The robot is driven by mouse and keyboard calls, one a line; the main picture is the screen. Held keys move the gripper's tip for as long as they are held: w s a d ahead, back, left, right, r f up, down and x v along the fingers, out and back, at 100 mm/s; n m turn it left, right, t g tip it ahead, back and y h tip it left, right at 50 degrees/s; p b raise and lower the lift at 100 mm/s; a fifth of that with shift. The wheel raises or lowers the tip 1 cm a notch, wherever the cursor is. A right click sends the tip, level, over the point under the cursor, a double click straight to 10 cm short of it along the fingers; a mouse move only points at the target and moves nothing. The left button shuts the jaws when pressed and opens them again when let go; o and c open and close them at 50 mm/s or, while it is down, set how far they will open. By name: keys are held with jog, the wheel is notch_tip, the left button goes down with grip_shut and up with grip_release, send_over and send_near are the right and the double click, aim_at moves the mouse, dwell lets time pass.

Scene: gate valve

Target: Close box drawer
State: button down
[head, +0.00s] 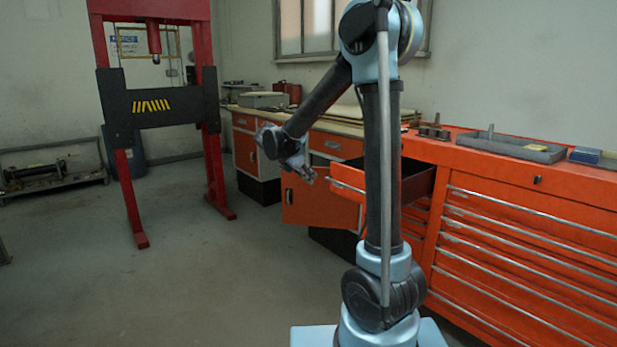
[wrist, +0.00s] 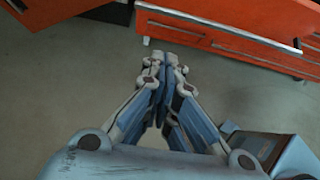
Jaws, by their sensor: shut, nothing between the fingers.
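An orange drawer (head: 348,178) stands pulled out of the red tool cabinet (head: 520,215), its dark inside showing behind my arm. My arm hides part of the drawer. My gripper (head: 311,177) is shut and empty, just left of the drawer front. In the head view I cannot tell whether it touches the drawer. In the wrist view my gripper (wrist: 165,58) has its fingertips together, pointing up the picture. An orange front with a silver edge (wrist: 215,22) lies beyond the fingertips there, apparently the drawer, with a visible gap between.
An orange cabinet door (head: 307,203) hangs open below and left of the drawer. A workbench (head: 325,128) stands behind. A grey tray (head: 515,147) lies on the cabinet top. A red press (head: 207,105) stands at the left. The floor (head: 200,290) in front is clear.

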jog(key=w+d+f, duration=0.4)
jog(key=w+d, duration=0.1)
jog(key=d, duration=0.1)
jog(key=shift+d+f, duration=0.25)
jog(key=shift+d, duration=0.15)
